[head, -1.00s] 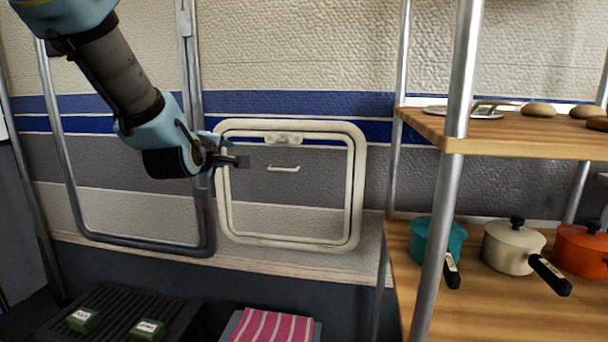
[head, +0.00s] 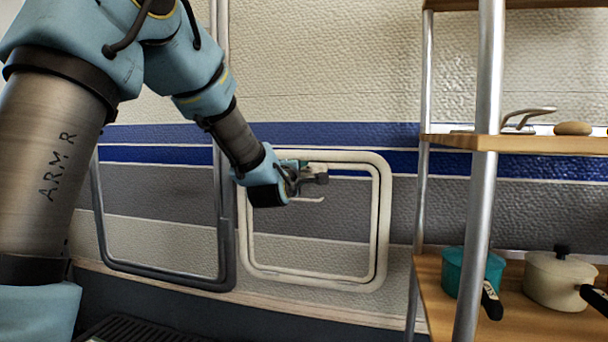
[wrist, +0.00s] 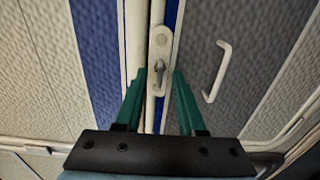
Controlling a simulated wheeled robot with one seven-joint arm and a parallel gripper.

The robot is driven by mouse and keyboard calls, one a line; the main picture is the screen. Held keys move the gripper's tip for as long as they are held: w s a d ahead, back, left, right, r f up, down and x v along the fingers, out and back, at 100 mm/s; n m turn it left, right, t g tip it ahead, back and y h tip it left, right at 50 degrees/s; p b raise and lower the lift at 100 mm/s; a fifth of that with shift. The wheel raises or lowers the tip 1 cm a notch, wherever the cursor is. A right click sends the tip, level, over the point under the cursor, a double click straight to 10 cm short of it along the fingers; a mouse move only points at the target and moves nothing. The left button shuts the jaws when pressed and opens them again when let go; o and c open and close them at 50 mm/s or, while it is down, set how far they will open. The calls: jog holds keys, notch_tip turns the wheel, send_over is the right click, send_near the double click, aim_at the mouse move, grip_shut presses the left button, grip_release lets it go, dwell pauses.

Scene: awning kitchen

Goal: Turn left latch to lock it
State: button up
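A white-framed hatch (head: 381,220) is set in the striped wall. Its latch sits at the top of the frame, mostly hidden behind my gripper (head: 312,172) in the head view. In the wrist view the latch (wrist: 160,48) is a pale rounded plate with a small grey turning piece (wrist: 160,70). My gripper (wrist: 160,80) is open, its green fingers on either side of the turning piece in the picture. I cannot tell whether they touch it. Only one latch is clearly in view.
A pale bar handle (wrist: 217,71) stands out from the hatch beside the latch. A grey-framed panel (head: 228,260) is to the left. A shelf rack (head: 486,180) with a teal pot (head: 470,270) and a cream pot (head: 562,280) stands to the right.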

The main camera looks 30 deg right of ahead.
jog(key=shift+w+d, duration=0.5)
jog(key=shift+w, duration=0.05)
grip_shut()
